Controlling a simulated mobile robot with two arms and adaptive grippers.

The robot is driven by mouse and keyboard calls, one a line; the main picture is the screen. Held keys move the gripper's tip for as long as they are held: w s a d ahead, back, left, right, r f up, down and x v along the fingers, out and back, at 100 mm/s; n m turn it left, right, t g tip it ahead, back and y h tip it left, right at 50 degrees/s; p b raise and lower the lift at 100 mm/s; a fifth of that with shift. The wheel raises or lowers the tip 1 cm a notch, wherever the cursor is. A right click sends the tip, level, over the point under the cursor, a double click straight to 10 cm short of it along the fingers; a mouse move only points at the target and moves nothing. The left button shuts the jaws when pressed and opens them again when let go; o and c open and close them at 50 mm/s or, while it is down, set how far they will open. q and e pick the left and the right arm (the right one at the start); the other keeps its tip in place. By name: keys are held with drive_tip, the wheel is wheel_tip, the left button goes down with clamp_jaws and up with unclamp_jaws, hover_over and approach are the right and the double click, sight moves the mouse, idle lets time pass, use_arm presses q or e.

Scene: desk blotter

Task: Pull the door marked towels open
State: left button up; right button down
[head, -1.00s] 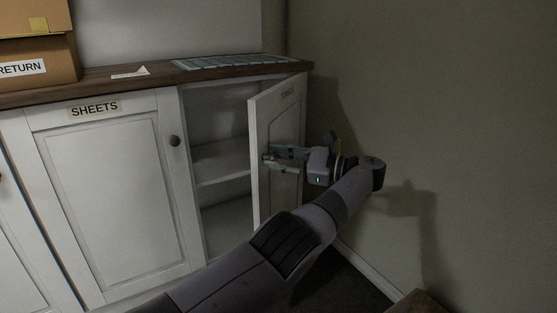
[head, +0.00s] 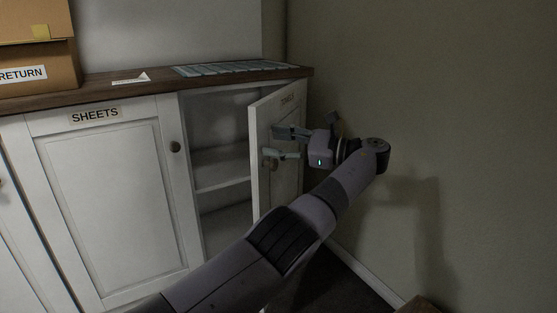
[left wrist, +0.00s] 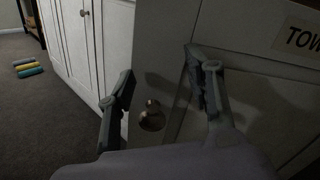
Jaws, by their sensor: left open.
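The towels door (head: 262,190), white with a label (head: 287,98), stands ajar at the right end of the cabinet, hinged on its right side. In the left wrist view the label (left wrist: 302,38) shows only "TOW", cut off by the frame. The round metal knob (left wrist: 152,116) is on the door near its free edge. My left gripper (head: 280,146) is open in front of the door's outer face. In the left wrist view its fingers (left wrist: 160,98) appear on either side of the knob, with visible gaps. My right gripper is not in view.
The sheets door (head: 105,205) is shut beside the opening. The open compartment shows an empty-looking shelf (head: 222,168). A wall (head: 440,120) stands close on the right, near my arm. Cardboard boxes (head: 40,70) stand on the wooden top.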

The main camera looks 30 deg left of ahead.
sight(263, 124)
use_arm(q)
wheel_tip(263, 124, up, 4)
drive_tip(key=shift+r, duration=0.1)
